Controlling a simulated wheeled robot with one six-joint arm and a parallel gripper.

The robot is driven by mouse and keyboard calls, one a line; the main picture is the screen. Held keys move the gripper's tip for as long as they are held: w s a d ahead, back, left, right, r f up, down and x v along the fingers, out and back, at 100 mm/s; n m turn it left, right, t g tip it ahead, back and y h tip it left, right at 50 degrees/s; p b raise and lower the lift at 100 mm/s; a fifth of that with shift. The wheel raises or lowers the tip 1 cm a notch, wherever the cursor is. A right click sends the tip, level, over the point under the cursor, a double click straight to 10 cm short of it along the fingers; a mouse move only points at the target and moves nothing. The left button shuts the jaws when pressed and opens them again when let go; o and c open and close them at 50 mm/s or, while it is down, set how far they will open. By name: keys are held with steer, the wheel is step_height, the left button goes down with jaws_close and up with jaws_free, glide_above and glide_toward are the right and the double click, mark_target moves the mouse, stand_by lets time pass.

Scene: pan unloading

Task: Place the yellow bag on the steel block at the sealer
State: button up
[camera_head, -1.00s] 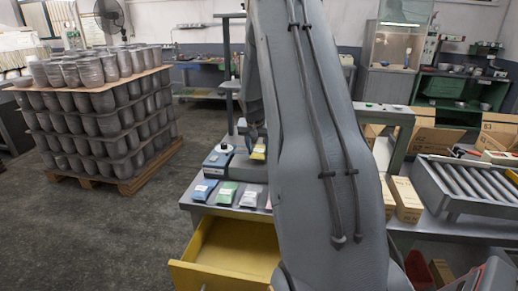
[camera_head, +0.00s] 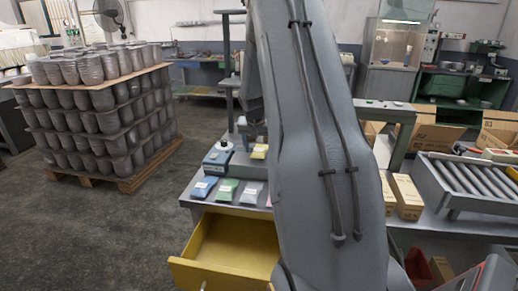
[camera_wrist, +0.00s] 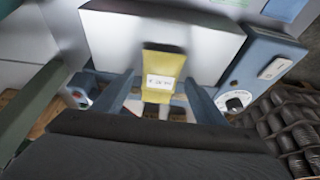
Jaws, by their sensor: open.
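The yellow bag (camera_head: 259,152) lies on the steel block at the sealer (camera_head: 218,158), at the back of the bench. In the wrist view the yellow bag (camera_wrist: 163,65) has a white label and lies over the pale steel block (camera_wrist: 110,40), near its edge. My gripper (camera_wrist: 160,82) is open, with one finger to each side of the bag's near end in the picture. The fingers look clear of the bag, though the exact gap is hard to judge.
A roller conveyor (camera_head: 465,180) and cardboard boxes (camera_head: 403,195) are at the right. A pallet of stacked pots (camera_head: 95,120) stands at the left.

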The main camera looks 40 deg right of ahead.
steer(key=b+v, duration=0.3)
steer(key=v, duration=0.9)
steer(key=s+a+f+n+y, duration=0.1)
steer(key=s+a+f+n, duration=0.15)
steer(key=a, duration=0.65)
steer(key=s+a+f+n+y, duration=0.1)
steer(key=s+a+f+n, duration=0.15)
steer(key=a, duration=0.65)
steer(key=s+a+f+n, duration=0.2)
steer(key=s+a+f, duration=0.1)
steer(key=s+a, duration=0.5)
steer(key=s+a+f+n+g+y, duration=0.1)
steer(key=s+a+f+n, duration=0.1)
steer(key=s+a, duration=0.6)
steer(key=shift+s+a+f+n, duration=0.25)
steer(key=shift+s+f+n, duration=0.15)
steer(key=shift+s+n, duration=0.15)
steer(key=shift+f+b, duration=0.6)
